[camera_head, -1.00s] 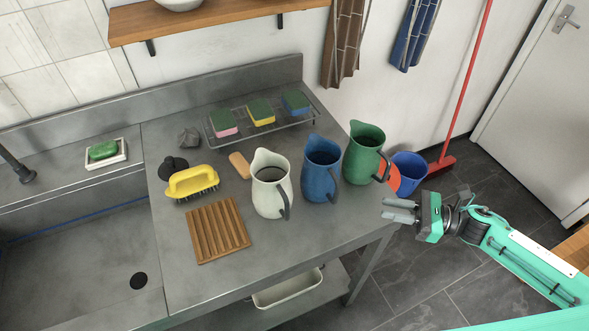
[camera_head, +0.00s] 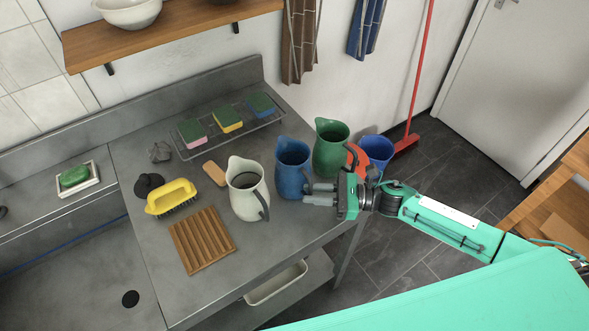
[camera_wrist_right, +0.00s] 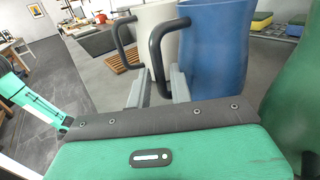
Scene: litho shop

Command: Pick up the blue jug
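The blue jug (camera_head: 291,170) stands upright on the metal counter (camera_head: 300,243), between the white jug (camera_head: 246,198) and the green jug (camera_head: 329,150). My right gripper (camera_head: 312,193) is open at the blue jug's handle side. In the right wrist view the blue jug (camera_wrist_right: 217,48) is close ahead, and its dark handle appears between the two spread fingers (camera_wrist_right: 158,88). I cannot tell whether either finger touches the handle. In the head view the gripper partly hides this handle. My left gripper is not in view.
The green jug is close beside the right gripper and shows at the right edge of the wrist view (camera_wrist_right: 293,90). A blue bucket (camera_head: 377,150) stands behind the gripper. A wooden rack (camera_head: 202,240), yellow brush (camera_head: 171,197) and sponge rack (camera_head: 215,138) are on the counter.

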